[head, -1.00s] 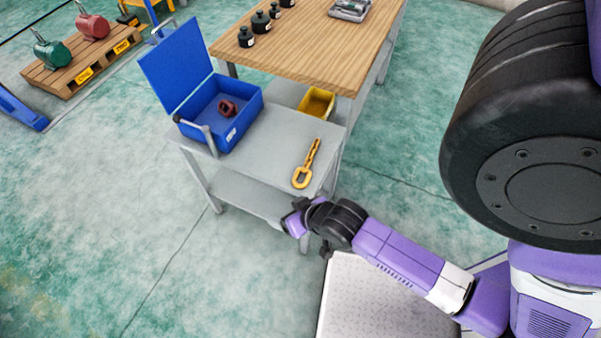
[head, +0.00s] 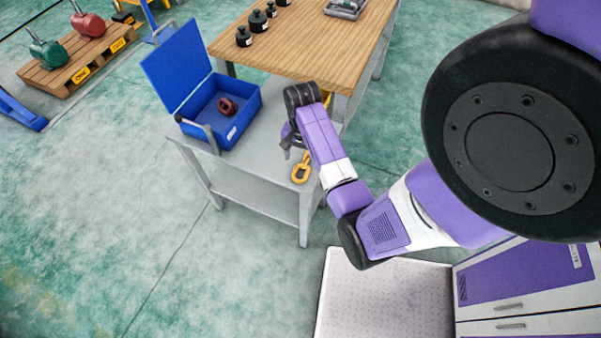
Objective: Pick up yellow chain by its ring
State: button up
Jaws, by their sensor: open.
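The yellow chain lies on the grey table (head: 262,150). Its large ring (head: 301,168) shows at the near end, close to the table's right edge. My gripper (head: 287,148) is over the table, just to the left of and above the ring in the picture. It looks empty and open, pointing down, and appears apart from the ring. Its exact height over the table is hard to tell.
An open blue box (head: 232,118) with a dark red part (head: 228,106) inside stands at the table's left. A wooden workbench (head: 300,45) with black weights (head: 244,37) stands behind. A pallet (head: 75,62) with a green and a red part is far left.

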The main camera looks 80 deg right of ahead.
aim_at(301, 175)
jog(key=shift+w+a+f+p, duration=0.1)
jog(key=shift+a+f+p, duration=0.15)
jog(key=shift+f, duration=1.25)
jog(key=shift+w+a+f+p, duration=0.15)
jog(key=shift+a+f, duration=0.1)
jog(key=shift+f, duration=1.2)
jog(key=shift+s, duration=0.1)
grip_shut()
